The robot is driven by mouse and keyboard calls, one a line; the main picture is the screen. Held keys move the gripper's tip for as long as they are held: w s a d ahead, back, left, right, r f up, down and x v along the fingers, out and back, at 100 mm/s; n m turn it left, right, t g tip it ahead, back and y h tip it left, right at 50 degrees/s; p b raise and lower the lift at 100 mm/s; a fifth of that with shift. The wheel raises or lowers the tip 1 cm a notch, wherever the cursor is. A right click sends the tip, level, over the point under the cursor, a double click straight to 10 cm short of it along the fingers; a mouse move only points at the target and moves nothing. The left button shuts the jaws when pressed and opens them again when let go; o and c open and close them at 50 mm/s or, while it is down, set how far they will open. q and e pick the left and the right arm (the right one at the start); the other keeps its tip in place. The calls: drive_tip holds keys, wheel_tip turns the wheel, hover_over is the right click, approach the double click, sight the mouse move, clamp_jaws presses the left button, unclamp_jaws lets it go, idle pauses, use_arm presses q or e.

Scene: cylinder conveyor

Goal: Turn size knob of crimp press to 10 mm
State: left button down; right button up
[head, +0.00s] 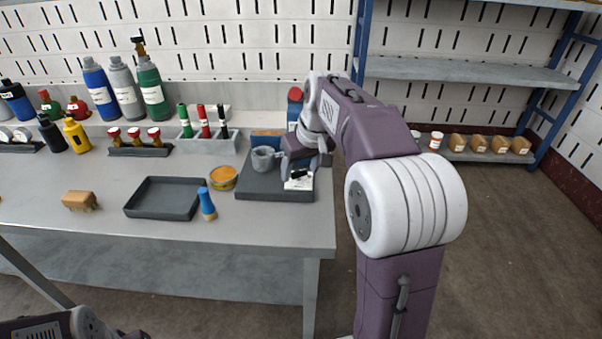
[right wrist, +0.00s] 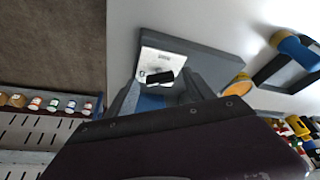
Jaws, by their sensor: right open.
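The crimp press has a dark grey base (head: 262,192) on the table, with a grey round cup-like part (head: 264,159) and a blue part (head: 267,139) behind. A white plate (head: 299,183) with a black knob (head: 300,174) lies at its right side. In the right wrist view the plate (right wrist: 152,63) carries the black knob (right wrist: 160,77) near its lower edge. My right gripper (right wrist: 163,88) is open, its grey fingers spread either side of the knob area. I cannot tell whether they touch it. Any scale marks are too small to read. My left gripper's fingers are out of view.
Bottles and markers line the back. The table's front right edge is clear.

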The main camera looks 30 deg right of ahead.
clamp_jaws()
drive_tip(key=shift+d+r+n+y+p, duration=0.1)
drive_tip(key=shift+r+n+y+p, duration=0.15)
drive_tip(key=shift+n+p, duration=0.85)
drive_tip(key=shift+d+n+y+p, duration=0.15)
drive_tip(key=shift+n+y+p, duration=0.4)
drive_tip(key=shift+n+p, duration=0.7)
drive_tip(key=n+p, duration=0.2)
drive_tip(key=n+g+y+p, duration=0.1)
drive_tip(key=n+p, duration=0.1)
drive_tip(key=n, duration=0.1)
drive_tip(key=shift+w+d+y, duration=0.15)
drive_tip(key=shift+w+y, duration=0.05)
drive_tip(key=shift+y, duration=0.1)
drive_tip(key=shift+w+d+f+n+g+y+p, duration=0.15)
drive_tip(key=shift+n+g+y+p, duration=0.3)
drive_tip(key=shift+n+p, duration=0.7)
drive_tip(key=shift+f, duration=0.1)
unclamp_jaws()
